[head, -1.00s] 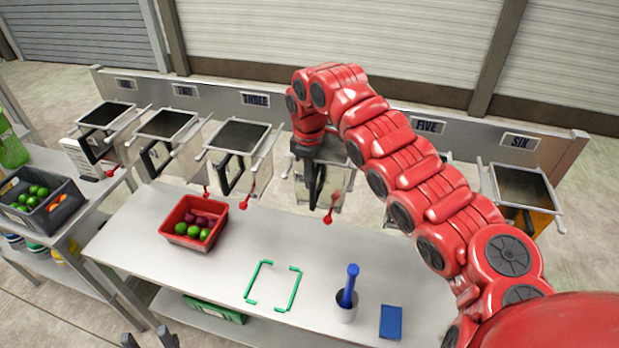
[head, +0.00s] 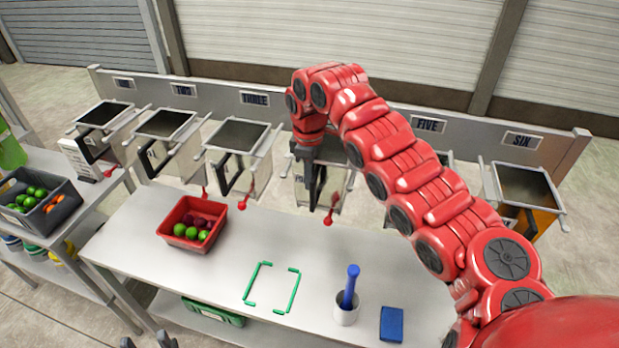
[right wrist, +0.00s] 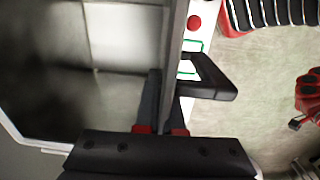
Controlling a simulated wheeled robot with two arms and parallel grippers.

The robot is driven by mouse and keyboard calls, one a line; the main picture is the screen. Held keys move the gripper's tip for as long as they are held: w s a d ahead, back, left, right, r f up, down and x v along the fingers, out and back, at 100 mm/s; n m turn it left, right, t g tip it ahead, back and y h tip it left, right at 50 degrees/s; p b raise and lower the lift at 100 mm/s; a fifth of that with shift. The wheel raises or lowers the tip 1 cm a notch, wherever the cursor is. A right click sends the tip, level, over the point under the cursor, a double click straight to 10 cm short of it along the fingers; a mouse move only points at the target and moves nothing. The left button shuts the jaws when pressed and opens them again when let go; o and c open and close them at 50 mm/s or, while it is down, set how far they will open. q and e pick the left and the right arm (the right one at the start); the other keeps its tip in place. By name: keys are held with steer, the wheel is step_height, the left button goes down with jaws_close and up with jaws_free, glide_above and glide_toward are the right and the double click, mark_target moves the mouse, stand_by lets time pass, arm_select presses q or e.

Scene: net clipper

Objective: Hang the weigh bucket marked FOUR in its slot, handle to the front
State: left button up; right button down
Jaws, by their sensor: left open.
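The weigh bucket (head: 333,188), a metal box with a red-knobbed lever, is at the rack position between THREE and FIVE. My red right arm covers its label and most of its top, so I cannot tell whether it is seated. Its dark handle side faces the table. My right gripper (head: 309,160) is at this handle. My left gripper (head: 147,341) is open and empty at the bottom left edge.
Buckets hang under THREE (head: 240,136), TWO and SIX (head: 525,188); FIVE is mostly behind my arm. The table (head: 130,240) holds a red fruit crate (head: 170,224), green corner marks (head: 265,265), a cup (head: 346,316) with a blue-handled tool, and a blue block (head: 391,324).

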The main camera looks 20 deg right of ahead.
steer(key=shift+f+b, duration=0.65)
steer(key=shift+b, duration=0.05)
steer(key=c, duration=1)
jaws_free()
steer(key=shift+o, duration=0.2)
steer(key=shift+r, duration=0.2)
step_height(320, 180, up, 3)
steer(key=shift+f+b, duration=0.15)
steer(key=shift+b, duration=0.55)
step_height(320, 180, up, 9)
steer(key=p, duration=0.7)
steer(key=shift+s, duration=0.15)
